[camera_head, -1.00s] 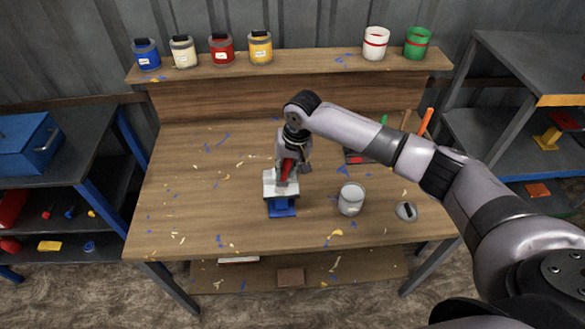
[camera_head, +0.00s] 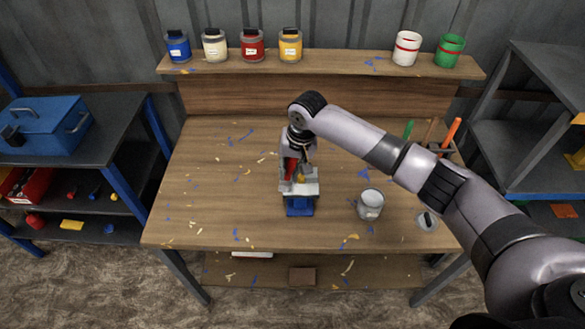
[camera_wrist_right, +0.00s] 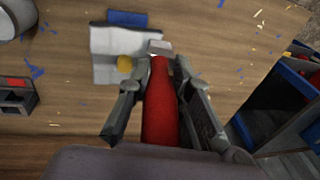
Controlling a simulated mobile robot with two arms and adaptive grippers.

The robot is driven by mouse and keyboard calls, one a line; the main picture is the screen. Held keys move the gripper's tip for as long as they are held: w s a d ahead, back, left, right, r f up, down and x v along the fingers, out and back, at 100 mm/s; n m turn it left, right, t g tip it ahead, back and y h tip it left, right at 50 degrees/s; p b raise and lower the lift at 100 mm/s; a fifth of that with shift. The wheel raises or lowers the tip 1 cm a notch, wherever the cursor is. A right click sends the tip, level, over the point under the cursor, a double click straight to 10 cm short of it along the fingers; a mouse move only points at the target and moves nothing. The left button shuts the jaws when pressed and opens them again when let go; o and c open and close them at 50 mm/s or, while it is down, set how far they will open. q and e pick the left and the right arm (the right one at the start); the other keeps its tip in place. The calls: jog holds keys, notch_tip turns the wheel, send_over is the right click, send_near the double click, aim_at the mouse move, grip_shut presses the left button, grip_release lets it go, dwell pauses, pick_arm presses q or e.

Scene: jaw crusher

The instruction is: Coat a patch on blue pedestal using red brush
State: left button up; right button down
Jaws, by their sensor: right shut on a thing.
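My right gripper (camera_head: 297,168) is shut on the red brush (camera_head: 290,169), over the pedestal in the middle of the table. In the right wrist view the brush's red handle (camera_wrist_right: 160,105) lies between the fingers and its head points at the white top. The blue pedestal (camera_head: 299,207) carries a white and grey top piece (camera_head: 305,189). My left gripper is out of view.
An open jar (camera_head: 370,205) stands right of the pedestal, with a lid (camera_head: 427,221) beside it. A tool holder (camera_head: 437,147) is at the back right. Several paint jars, including a yellow one (camera_head: 290,45), line the shelf. The table's left side is clear of objects.

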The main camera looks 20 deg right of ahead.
jog(key=shift+r, duration=2.5)
jog(key=shift+w+d, duration=0.1)
jog(key=w+d+b, duration=0.2)
jog(key=w+b, duration=0.1)
jog(key=w, duration=0.5)
jog(key=shift+f+b, duration=0.3)
jog(key=shift+s, duration=0.1)
jog(key=shift+p, duration=0.6)
